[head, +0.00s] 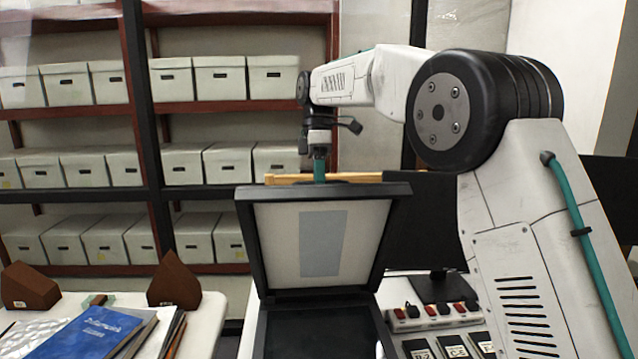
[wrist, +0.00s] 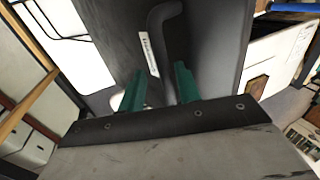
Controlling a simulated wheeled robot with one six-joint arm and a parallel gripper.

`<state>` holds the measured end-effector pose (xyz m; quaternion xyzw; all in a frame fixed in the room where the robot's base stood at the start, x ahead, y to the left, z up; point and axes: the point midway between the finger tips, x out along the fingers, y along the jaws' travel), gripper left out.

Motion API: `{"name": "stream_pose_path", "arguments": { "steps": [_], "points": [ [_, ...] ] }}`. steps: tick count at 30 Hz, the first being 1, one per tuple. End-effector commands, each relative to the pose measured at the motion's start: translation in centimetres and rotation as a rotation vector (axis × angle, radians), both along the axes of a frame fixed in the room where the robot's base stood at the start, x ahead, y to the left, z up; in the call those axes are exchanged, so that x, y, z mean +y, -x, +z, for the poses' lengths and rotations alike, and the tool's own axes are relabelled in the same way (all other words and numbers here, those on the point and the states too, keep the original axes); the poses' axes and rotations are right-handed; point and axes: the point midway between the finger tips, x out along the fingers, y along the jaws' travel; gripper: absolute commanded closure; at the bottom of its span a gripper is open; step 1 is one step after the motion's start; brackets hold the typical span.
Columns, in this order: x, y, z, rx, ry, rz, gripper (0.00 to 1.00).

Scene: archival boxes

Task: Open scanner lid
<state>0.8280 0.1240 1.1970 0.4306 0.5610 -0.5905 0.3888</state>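The scanner lid (head: 320,240) stands raised and tilted back in the head view, its pale underside with a grey rectangle facing me. The scanner bed (head: 318,335) with its dark glass lies uncovered below it. My gripper (head: 320,172) points down at the lid's top edge, its fingertips partly hidden behind it. In the wrist view my gripper (wrist: 157,80) shows two teal fingers set apart with a gap between them. A dark panel with a white label (wrist: 149,54) and a dark curved bar (wrist: 164,35) lie beyond the fingers. I cannot tell whether they touch the bar.
A dark monitor (head: 425,225) stands right of the lid, with a red-switched power strip (head: 435,315) below it. A white table at left holds a blue book (head: 90,335) and brown wedges (head: 173,280). Shelves of white boxes (head: 220,75) fill the back.

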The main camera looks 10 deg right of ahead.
Motion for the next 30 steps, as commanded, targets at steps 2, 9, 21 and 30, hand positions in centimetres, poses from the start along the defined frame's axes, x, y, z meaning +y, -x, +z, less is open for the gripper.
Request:
{"name": "stream_pose_path", "arguments": {
  "steps": [2, 9, 21, 30],
  "points": [
    [0.1, 0.0, 0.0, 0.000, 0.001, 0.001, 0.67],
    [0.1, -0.1, 1.2, -0.003, -0.001, 0.001, 0.67],
    [-0.3, 2.6, 3.8, 0.000, 0.000, 0.001, 0.67],
    [-1.2, 8.0, 4.3, 0.000, 0.001, 0.001, 0.67]
  ]
}}
